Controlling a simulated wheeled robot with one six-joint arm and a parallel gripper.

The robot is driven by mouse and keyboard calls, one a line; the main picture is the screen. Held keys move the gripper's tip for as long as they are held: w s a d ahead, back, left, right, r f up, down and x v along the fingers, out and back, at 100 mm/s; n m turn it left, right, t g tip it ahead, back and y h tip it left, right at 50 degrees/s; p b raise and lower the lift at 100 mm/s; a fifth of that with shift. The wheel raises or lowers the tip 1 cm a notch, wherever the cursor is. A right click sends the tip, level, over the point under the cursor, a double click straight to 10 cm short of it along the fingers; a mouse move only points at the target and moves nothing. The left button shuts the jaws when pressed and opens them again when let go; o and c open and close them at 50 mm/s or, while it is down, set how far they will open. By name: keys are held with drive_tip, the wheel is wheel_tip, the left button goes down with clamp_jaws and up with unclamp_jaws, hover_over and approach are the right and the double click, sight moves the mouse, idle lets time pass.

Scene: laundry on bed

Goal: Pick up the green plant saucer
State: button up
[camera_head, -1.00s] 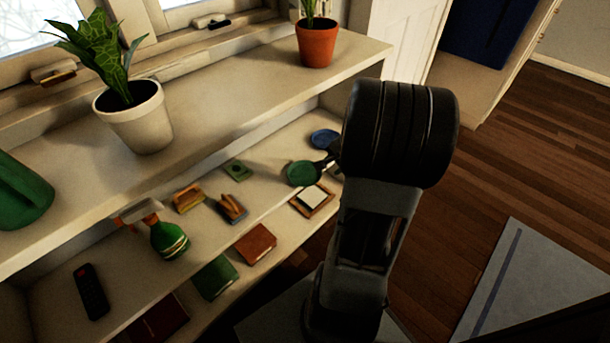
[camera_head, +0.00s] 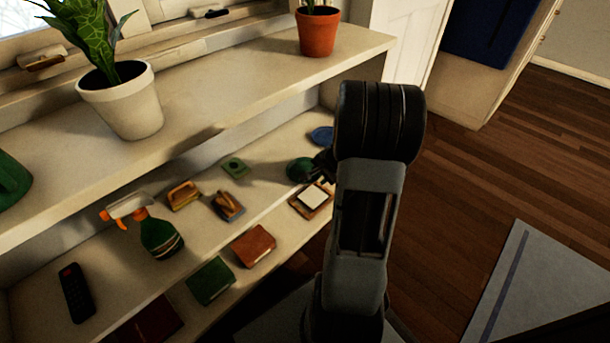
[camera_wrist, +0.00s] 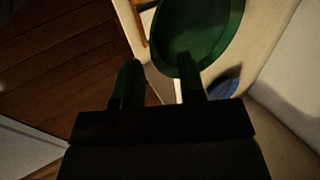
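The green plant saucer (camera_head: 298,170) is on the lower shelf, near its right end. My gripper (camera_head: 325,166) is at the saucer's right side and hides part of it. In the wrist view the green saucer (camera_wrist: 212,25) fills the top middle. My gripper's two fingers (camera_wrist: 158,72) are apart there. The saucer's near left rim lies between them in the picture, and the right finger overlaps the saucer. I cannot tell whether either finger touches it.
A blue saucer (camera_head: 321,136) lies just behind. A wooden-framed item (camera_head: 311,200) lies in front. A small green item (camera_head: 234,167), a brush (camera_head: 228,206) and a spray bottle (camera_head: 160,236) are to the left. The upper shelf (camera_head: 225,100) overhangs behind.

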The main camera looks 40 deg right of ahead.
drive_tip(key=shift+x, duration=0.85)
clamp_jaws()
